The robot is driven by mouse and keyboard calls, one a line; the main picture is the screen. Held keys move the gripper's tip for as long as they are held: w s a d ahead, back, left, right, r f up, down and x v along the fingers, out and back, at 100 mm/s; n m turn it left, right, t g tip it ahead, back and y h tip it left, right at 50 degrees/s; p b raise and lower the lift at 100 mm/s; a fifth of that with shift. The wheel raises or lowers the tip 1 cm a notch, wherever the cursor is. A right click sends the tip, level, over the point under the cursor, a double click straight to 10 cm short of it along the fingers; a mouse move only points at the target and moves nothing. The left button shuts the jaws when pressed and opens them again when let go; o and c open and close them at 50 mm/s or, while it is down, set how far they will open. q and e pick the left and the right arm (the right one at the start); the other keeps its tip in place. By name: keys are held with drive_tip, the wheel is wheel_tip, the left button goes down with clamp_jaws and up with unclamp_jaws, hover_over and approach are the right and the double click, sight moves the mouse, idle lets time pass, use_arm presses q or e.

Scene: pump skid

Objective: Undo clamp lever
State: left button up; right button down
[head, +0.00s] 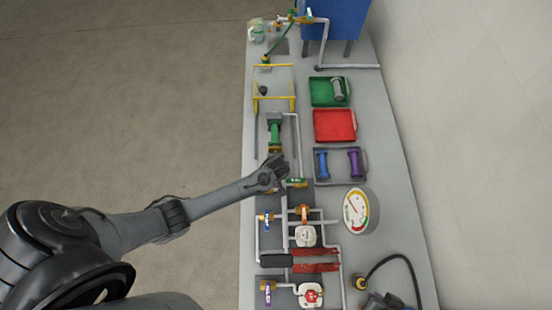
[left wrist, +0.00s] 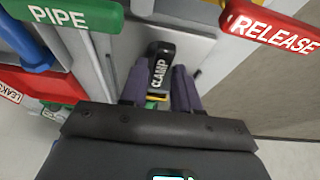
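The black clamp lever (left wrist: 161,70), lettered CLAMP, is in the middle of the left wrist view. My left gripper (left wrist: 160,75) has one finger on each side of it. The fingers are spread, and I cannot clearly see whether either touches the lever. In the head view my left gripper (head: 277,166) is over the skid, just below the green pipe fitting (head: 275,132), and its wrist hides the lever there. A red RELEASE handle (left wrist: 270,27) is at upper right of the wrist view, and a green PIPE handle (left wrist: 70,14) is at upper left. My right gripper is not in view.
Right of the gripper on the grey bench (head: 391,190) are a green tray (head: 316,92), a red tray (head: 334,125) and a grey tray holding a blue spool (head: 322,164) and a purple spool (head: 354,163). A round gauge (head: 357,210) and several pipes and valves lie nearer.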

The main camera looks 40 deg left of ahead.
use_arm(q)
drive_tip(key=v, duration=1)
drive_tip(key=shift+r, duration=0.35)
